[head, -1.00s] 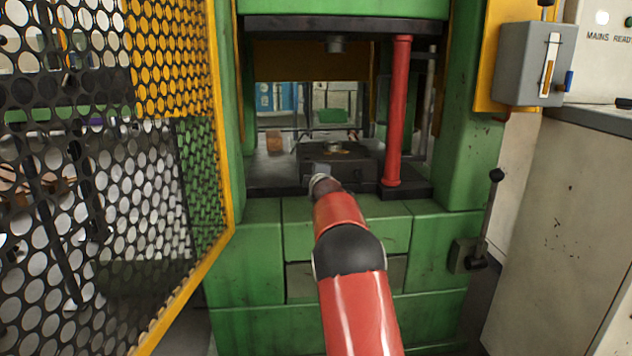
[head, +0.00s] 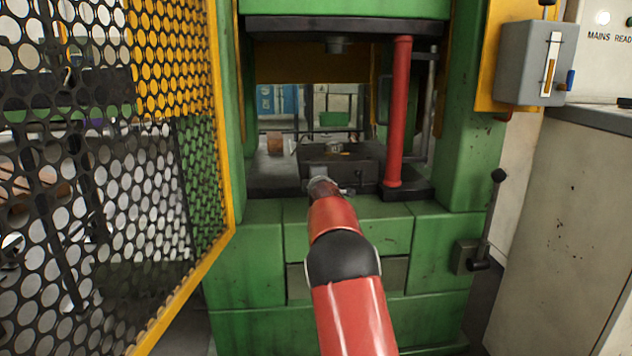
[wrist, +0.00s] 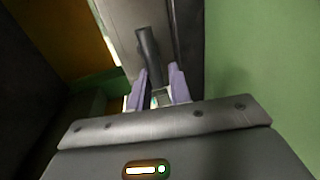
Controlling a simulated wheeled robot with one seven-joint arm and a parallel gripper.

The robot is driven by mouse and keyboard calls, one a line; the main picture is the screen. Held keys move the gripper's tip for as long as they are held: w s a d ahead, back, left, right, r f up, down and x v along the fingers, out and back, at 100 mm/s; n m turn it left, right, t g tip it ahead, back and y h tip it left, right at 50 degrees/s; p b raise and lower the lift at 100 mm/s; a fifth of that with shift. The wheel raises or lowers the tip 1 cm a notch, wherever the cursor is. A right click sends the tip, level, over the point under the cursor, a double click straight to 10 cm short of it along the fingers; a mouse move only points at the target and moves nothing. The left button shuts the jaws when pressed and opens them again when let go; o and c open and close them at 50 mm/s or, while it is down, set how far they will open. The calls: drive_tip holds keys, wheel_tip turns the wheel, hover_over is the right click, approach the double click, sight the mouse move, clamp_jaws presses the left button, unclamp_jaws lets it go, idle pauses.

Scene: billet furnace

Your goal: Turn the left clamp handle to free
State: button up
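In the wrist view a dark, rod-like handle (wrist: 147,44) stands ahead of my gripper, its lower end reaching down between the fingers. It looks like the clamp handle, but I cannot tell its turned position. My gripper (wrist: 160,78) is open, with two pale purple fingers apart on either side of the handle's line. The handle lies nearer the left finger; I cannot tell whether they touch. In the head view my red arm reaches to the front of the dark die block (head: 365,168) on the press bed, and hides the gripper and most of the clamp.
A red column (head: 399,115) stands right of the block. A yellow-framed mesh guard (head: 225,190) is at left. The green press frame (head: 470,120) encloses the opening. A lever (head: 490,215) is at lower right, a grey switch box (head: 536,62) above. A brown billet-like piece (head: 274,143) lies behind.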

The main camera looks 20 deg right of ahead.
drive_tip(key=shift+o, duration=0.7)
drive_tip(key=b+v, duration=0.3)
drive_tip(key=v, duration=0.3)
drive_tip(key=shift+s+a, duration=0.15)
drive_tip(key=shift+s, duration=0.05)
drive_tip(key=shift+s+a+r+b, duration=0.1)
drive_tip(key=shift+s+r+b, duration=0.2)
drive_tip(key=shift+s, duration=0.35)
